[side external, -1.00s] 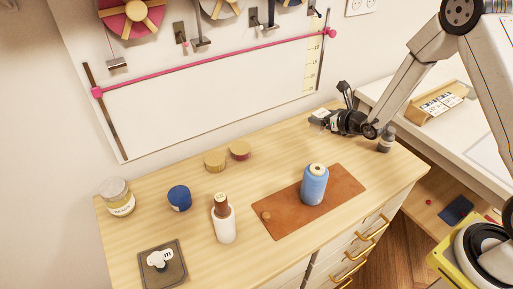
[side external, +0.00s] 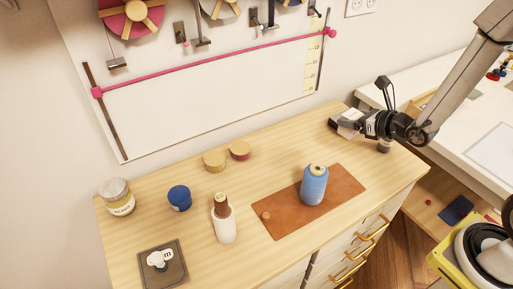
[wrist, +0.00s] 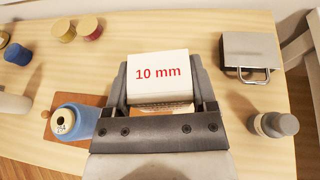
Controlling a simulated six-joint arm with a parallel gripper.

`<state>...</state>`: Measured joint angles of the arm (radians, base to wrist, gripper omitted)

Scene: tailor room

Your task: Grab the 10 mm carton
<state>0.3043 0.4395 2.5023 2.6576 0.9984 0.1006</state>
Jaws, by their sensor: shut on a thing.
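The 10 mm carton (wrist: 158,72) is a white box with red lettering, between my gripper's fingers in the wrist view. My gripper (wrist: 160,88) is shut on it, with one finger against each side. In the side external view my gripper (side external: 352,124) is at the far right of the wooden table, and the pale carton (side external: 347,129) shows only partly at its fingers. Whether the carton touches the table is hard to tell.
A grey bottle (wrist: 273,125) and a grey box with a metal handle (wrist: 250,55) stand to the right in the wrist view. A blue thread spool (side external: 314,184) stands on a brown leather mat (side external: 281,225). The table between the mat and the wall is mostly clear.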

